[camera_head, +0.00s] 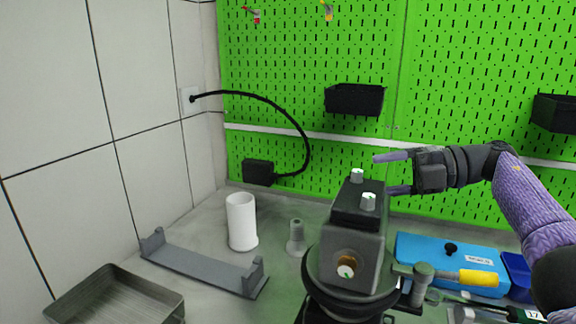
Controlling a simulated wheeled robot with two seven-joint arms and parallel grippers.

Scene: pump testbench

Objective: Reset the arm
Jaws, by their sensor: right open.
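My right arm comes in from the right edge, with a purple sleeve. My right gripper (392,174) is open and empty. Its two fingers point left, one above the other, near the upper right of the dark pump unit (354,240). The pump unit has two pale knobs on top (357,176) and one on its front (345,271). In the picture the lower finger is close to the unit's upper right edge; I cannot tell whether it touches. My left gripper is not in view.
A white cylinder (241,222), a small grey fitting (296,238), a grey bracket (200,268) and a grey tray (115,300) stand at the left. A blue case (430,254) and a yellow-handled tool (478,278) are at the right. A green pegboard (290,60) with black bins (354,99) stands behind.

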